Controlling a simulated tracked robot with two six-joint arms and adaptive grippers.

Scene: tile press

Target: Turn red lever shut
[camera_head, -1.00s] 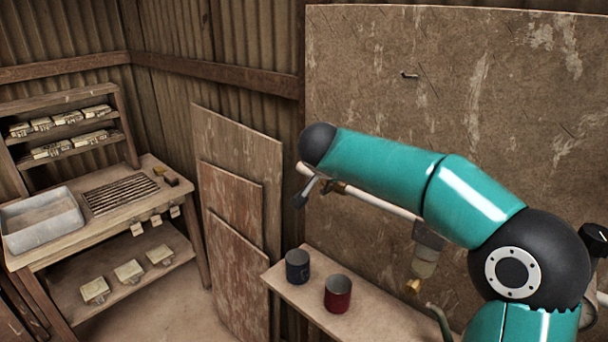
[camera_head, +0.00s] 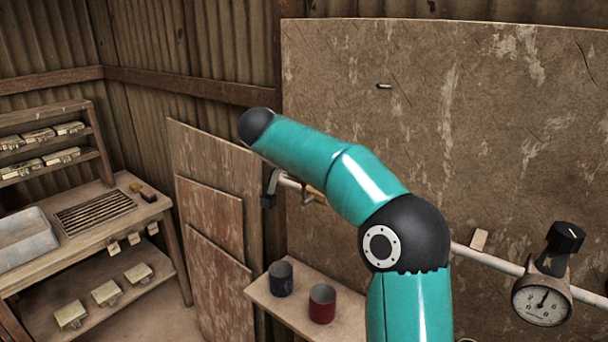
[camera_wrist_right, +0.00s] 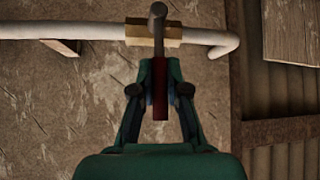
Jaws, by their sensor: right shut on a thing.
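In the right wrist view, a dark red lever (camera_wrist_right: 160,98) hangs from a brass-coloured valve body (camera_wrist_right: 154,36) on a pale pipe (camera_wrist_right: 80,30). My right gripper (camera_wrist_right: 159,78) is shut on this lever, a finger on each side. The lever stands square to the pipe in this view. In the head view, my teal right arm crosses in front of the pipe (camera_head: 480,257) and largely hides the valve and gripper. My left gripper is not in view.
A round gauge (camera_head: 541,301) with a black knob (camera_head: 565,237) is on the pipe at right. A workbench (camera_head: 110,222) with a grey basin (camera_head: 25,240) is at left.

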